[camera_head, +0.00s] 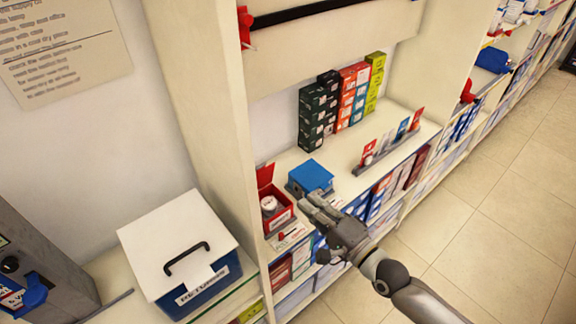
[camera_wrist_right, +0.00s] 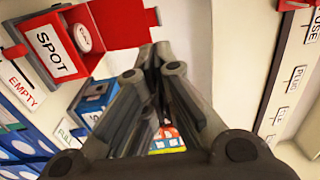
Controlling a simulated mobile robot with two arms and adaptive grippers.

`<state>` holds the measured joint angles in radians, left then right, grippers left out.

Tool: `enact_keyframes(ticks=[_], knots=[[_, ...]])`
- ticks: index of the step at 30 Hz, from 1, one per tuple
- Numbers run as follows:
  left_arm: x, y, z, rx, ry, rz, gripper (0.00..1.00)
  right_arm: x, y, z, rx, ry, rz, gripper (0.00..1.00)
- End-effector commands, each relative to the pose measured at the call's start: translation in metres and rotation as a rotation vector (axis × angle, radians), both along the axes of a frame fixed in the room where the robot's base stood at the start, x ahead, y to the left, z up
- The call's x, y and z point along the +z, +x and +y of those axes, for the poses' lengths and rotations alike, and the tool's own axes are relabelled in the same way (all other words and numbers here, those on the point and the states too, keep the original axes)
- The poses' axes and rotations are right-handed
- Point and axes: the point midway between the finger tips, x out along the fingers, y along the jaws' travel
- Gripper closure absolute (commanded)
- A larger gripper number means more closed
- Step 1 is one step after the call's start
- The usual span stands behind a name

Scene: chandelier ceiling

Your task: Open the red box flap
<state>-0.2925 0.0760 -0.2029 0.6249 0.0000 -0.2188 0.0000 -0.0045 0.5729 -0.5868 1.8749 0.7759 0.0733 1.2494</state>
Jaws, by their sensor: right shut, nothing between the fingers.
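The red box (camera_head: 283,217) stands on the shelf near its left end. Its red flap (camera_head: 265,176) stands raised at the back, so the inside shows, with a white round-topped container (camera_head: 268,204) in it. In the right wrist view the red box (camera_wrist_right: 50,47) bears a "SPOT" label, and its flap (camera_wrist_right: 122,22) is swung away from the opening. My right gripper (camera_head: 311,200) is shut and empty, in front of the blue box and right of the red box. In the wrist view its fingertips (camera_wrist_right: 158,52) are close below the flap; I cannot tell whether they touch. My left gripper is not in view.
A blue box (camera_head: 310,176) stands right of the red box. Stacked small cartons (camera_head: 340,98) and a low rack of cards (camera_head: 388,146) are further right. A white-lidded returns bin (camera_head: 180,250) stands at left. The floor at right is clear.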

Motion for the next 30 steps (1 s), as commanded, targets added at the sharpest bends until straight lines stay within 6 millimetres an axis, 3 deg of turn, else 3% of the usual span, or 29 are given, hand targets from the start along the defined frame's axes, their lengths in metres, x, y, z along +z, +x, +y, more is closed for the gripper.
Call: enact_keyframes(ticks=[4,9,21,30], knots=[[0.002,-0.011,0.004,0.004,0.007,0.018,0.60,0.001,0.005,0.004,-0.001,0.014,0.009,1.00],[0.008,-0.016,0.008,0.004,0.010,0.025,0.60,0.004,0.025,0.019,-0.002,0.013,0.007,1.00],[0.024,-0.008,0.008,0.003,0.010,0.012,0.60,0.006,0.082,0.061,0.000,0.010,0.006,1.00],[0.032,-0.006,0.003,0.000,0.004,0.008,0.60,0.005,0.106,0.079,0.000,0.010,0.007,1.00]])
